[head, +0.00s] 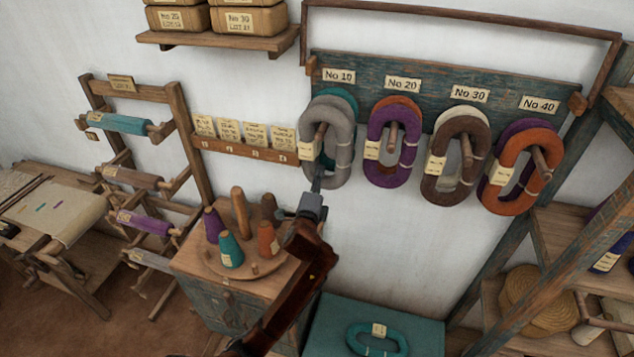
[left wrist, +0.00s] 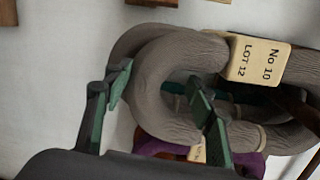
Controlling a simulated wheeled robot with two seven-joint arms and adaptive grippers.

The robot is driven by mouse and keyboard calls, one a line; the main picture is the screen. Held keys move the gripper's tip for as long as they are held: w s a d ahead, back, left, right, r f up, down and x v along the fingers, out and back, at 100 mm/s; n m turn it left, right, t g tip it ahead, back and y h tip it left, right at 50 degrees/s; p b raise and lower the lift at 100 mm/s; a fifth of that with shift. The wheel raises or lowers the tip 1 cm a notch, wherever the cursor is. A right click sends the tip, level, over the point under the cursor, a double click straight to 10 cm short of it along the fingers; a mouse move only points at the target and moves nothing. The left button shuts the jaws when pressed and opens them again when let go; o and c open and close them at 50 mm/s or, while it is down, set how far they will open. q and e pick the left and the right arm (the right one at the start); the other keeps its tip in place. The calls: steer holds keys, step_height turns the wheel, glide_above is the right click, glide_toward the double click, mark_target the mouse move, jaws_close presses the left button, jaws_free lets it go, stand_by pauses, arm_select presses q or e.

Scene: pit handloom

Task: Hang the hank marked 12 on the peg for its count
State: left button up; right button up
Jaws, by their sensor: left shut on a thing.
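A grey hank (head: 343,150) hangs at the peg (head: 320,137) under the No 10 label (head: 338,76), with teal yarn behind it. In the left wrist view its tag (left wrist: 258,60) reads No 10, LOT 12. A second grey loop seems to lie close behind it. The peg shows in the loop's opening. My left gripper (head: 316,186) is at the hank's lower end. In the left wrist view its two green-padded fingers (left wrist: 155,105) sit either side of the grey yarn, shut on it. My right gripper is not in view.
Purple (head: 378,145), brown (head: 433,160) and orange (head: 508,180) hanks hang under No 20, No 30 and No 40. A teal hank (head: 358,340) lies on a teal surface below. Yarn cones stand on a cabinet (head: 215,305) at left. Shelves (head: 560,225) stand at right.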

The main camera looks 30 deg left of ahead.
arm_select(q)
steer(key=o, duration=1.3)
steer(key=shift+w+f, duration=0.1)
steer(key=shift+f, duration=0.65)
steer(key=shift+o, duration=0.2)
steer(key=shift+a+r, duration=0.1)
steer(key=shift+r, duration=0.15)
